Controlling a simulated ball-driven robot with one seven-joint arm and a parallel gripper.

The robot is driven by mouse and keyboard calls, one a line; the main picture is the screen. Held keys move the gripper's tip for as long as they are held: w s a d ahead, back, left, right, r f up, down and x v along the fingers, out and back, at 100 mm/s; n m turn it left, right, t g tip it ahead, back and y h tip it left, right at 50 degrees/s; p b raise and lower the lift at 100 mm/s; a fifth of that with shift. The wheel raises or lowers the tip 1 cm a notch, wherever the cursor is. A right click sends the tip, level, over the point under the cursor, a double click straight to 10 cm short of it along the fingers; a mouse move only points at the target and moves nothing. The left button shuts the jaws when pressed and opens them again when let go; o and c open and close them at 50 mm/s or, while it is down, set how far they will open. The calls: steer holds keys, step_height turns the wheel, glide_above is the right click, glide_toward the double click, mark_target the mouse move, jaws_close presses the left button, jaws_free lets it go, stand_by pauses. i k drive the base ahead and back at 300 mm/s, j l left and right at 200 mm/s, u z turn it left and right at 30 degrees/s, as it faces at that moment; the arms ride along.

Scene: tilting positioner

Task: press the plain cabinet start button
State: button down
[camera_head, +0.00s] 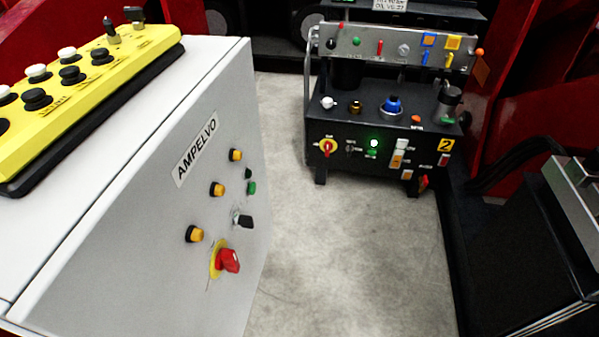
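A plain pale grey cabinet (150,240) labelled AMPELVO stands at the left. Its front face is seen at a steep angle. A small green button (251,188) sits near the right edge of that face, just below a small black button (248,173). Amber buttons or lamps (217,189) run in a slanting row to the left of them. A black selector knob (243,221) is below the green button, and a red rotary switch on a yellow plate (229,261) is lowest. No lettering by the buttons is readable. My gripper is not in view.
A yellow pendant box (100,80) with black and white buttons lies on the cabinet top. A black control console (385,130) with a lit green lamp (374,143) stands at the back. Grey floor (350,250) between them is clear. Dark equipment (540,240) bounds the right.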

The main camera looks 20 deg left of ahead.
mark_target(252, 188)
steer(key=i+j+z, duration=0.15)
steer(key=j, duration=0.4)
steer(key=j+z, duration=0.1)
steer(key=j, duration=0.45)
steer(key=i+j+z, duration=0.15)
steer(key=j, duration=0.4)
